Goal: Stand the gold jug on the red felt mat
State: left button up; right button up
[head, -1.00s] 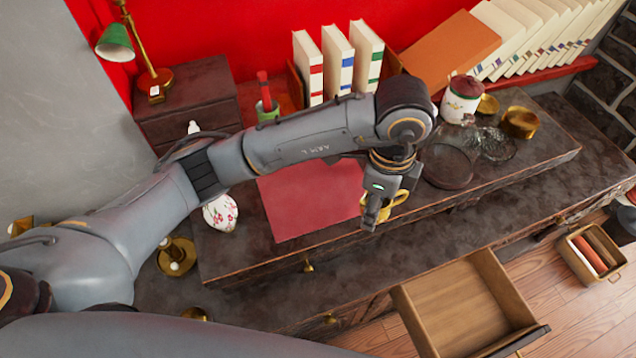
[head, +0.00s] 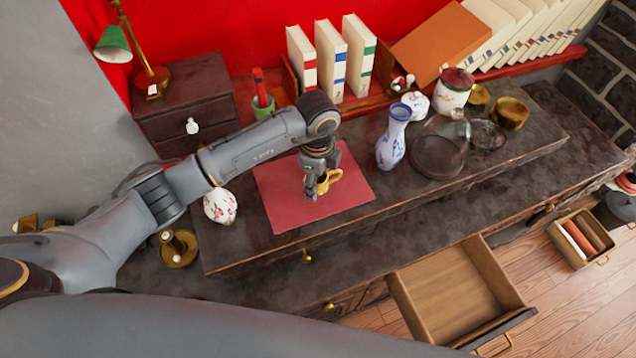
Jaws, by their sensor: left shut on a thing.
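The gold jug (head: 327,181) is a small yellow-gold vessel with a handle at its right. In the head view it shows over the middle of the red felt mat (head: 285,208), which lies flat on the dark raised shelf. My left gripper (head: 313,192) points down over the mat and is shut on the jug, hiding its left part. I cannot tell whether the jug touches the mat or hangs just above it. My right gripper is not in view.
A blue-and-white vase (head: 392,142) and a glass dome (head: 438,148) stand right of the mat. A flowered white pot (head: 220,207) stands left of it. Books (head: 331,60) line the back. An open drawer (head: 455,300) juts out in front.

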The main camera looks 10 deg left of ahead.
pick_arm(q)
jog(key=shift+s+f+p, duration=0.1)
jog(key=shift+f+p, duration=0.2)
jog(key=shift+f, duration=0.6)
jog(key=shift+d+f, duration=0.1)
jog(key=shift+f, duration=0.2)
jog(key=o, duration=1.2)
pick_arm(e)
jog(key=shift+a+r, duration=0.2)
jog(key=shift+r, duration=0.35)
